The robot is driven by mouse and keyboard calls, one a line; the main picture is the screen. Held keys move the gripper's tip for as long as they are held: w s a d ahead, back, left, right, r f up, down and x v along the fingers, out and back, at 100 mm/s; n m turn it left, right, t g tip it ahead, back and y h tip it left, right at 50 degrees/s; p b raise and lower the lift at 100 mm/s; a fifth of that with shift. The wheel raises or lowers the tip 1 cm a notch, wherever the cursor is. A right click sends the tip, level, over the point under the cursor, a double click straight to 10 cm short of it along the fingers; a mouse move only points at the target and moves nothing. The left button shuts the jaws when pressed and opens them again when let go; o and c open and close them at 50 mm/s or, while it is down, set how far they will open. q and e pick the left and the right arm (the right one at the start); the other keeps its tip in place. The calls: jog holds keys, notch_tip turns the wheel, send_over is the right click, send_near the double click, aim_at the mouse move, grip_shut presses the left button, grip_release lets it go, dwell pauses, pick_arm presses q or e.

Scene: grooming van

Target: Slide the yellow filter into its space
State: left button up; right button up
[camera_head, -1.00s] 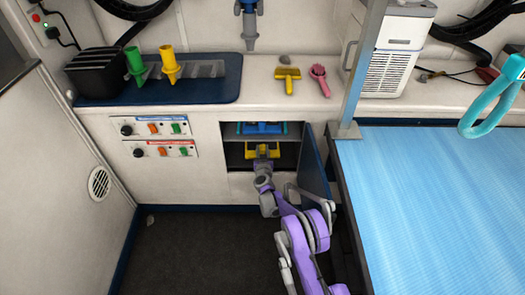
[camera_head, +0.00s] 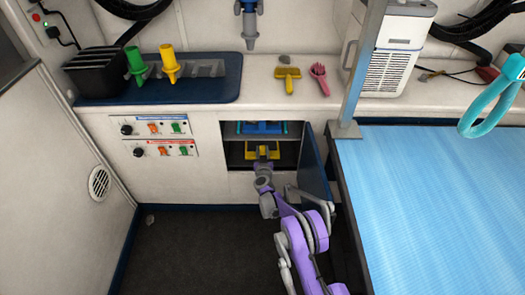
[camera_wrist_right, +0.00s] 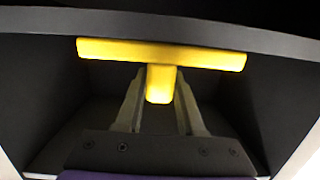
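The yellow filter (camera_head: 251,150) is in the lower compartment of the open cabinet (camera_head: 226,158), its front and handle still visible. In the right wrist view the yellow filter (camera_wrist_right: 110,50) shows as a wide bar with a short handle, under a dark shelf edge. My right gripper (camera_head: 264,155) reaches into the compartment. In the right wrist view, the fingers of my right gripper (camera_wrist_right: 160,92) stand on both sides of the handle and appear closed on it. How deep the filter's far side lies is hidden. My left gripper is not in view.
A blue filter (camera_head: 262,127) sits in the compartment above the shelf. The open dark blue door (camera_head: 316,170) stands close to the right of my arm. A blue-topped table (camera_head: 430,200) is at the right.

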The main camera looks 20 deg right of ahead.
jog(key=o, duration=0.5)
jog(key=shift+s, duration=0.1)
jog(key=p+v, duration=0.2)
jog(key=v, duration=0.8)
jog(key=shift+s+p, duration=0.3)
